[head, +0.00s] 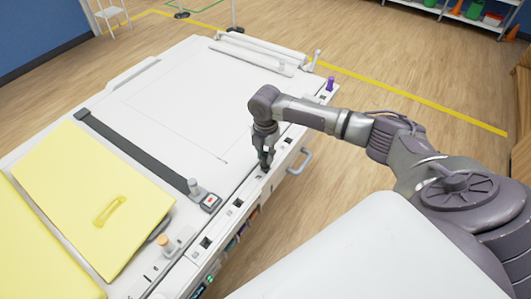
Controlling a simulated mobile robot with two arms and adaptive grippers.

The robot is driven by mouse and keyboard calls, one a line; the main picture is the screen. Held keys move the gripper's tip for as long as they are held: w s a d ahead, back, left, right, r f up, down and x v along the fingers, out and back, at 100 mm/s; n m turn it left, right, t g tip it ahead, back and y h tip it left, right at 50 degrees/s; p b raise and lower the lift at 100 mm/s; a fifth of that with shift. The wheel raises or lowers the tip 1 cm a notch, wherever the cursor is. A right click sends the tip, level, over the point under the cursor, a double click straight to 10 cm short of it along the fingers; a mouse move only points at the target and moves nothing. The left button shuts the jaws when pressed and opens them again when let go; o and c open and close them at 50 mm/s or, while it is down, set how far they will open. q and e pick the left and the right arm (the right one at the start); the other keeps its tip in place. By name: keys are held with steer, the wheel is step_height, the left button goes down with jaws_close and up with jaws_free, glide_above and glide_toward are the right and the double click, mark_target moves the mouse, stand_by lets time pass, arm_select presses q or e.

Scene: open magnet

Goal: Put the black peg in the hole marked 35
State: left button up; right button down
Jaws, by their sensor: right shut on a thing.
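My right gripper (265,163) points down over the front rail of the white table (166,105). It is shut on a small dark thing at its fingertips, which looks like the black peg; the fingers hide most of it. The fingertips are just above or at a square hole in the rail; I cannot tell whether the peg is inside it. Other dark square holes, such as one nearer hole (238,202) and another hole (206,243), run along the rail. Their number marks are too small to read. My left gripper is not in view.
A purple peg (330,84) stands upright at the rail's far end. A grey handle (300,161) sticks out from the table's side. Yellow panels (93,190) and a dark strap (135,150) lie on the left. The white top's middle is clear.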

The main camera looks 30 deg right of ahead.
steer(key=shift+f+b, duration=0.4)
steer(key=shift+f, duration=0.5)
